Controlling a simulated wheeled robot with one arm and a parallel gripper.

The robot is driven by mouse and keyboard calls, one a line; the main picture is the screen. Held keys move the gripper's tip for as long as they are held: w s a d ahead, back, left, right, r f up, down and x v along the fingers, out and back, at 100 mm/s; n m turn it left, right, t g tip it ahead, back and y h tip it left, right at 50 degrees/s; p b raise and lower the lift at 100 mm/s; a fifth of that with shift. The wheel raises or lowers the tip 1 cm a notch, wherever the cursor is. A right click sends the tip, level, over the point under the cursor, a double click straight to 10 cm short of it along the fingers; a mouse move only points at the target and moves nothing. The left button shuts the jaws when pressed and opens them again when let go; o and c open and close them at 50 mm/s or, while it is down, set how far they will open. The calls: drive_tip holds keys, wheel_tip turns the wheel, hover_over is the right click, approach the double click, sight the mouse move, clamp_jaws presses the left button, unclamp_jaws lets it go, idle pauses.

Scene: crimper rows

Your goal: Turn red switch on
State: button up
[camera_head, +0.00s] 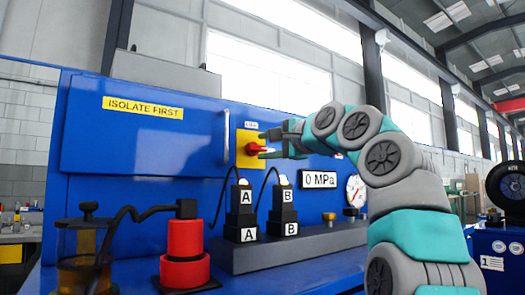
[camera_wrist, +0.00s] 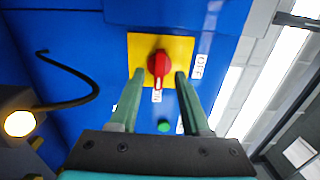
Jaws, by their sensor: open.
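The red switch (camera_head: 256,148) is a rotary knob on a yellow plate (camera_head: 243,157) on the blue cabinet front. In the wrist view the red switch (camera_wrist: 158,64) has its handle pointing down the picture, toward the ON label (camera_wrist: 157,97). The OFF label (camera_wrist: 198,67) is to the right of the plate. My gripper (camera_head: 268,145) is open in front of the switch. In the wrist view its fingertips (camera_wrist: 160,74) lie on either side of the handle, apart from it as far as I can tell. In the head view my gripper partly hides the plate's right side.
Crimper blocks marked A (camera_head: 242,210) and B (camera_head: 284,210) stand below the switch with black cables. A 0 MPa display (camera_head: 319,179) and a gauge (camera_head: 355,190) are to the right. A red cylinder (camera_head: 185,245) stands at lower left. A green button (camera_wrist: 164,126) shows between my fingers.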

drive_tip(key=b+v, duration=0.1)
drive_tip(key=v, duration=0.4)
drive_tip(key=shift+s+d, duration=0.2)
drive_tip(key=shift+s, duration=0.1)
drive_tip(key=shift+f, duration=0.1)
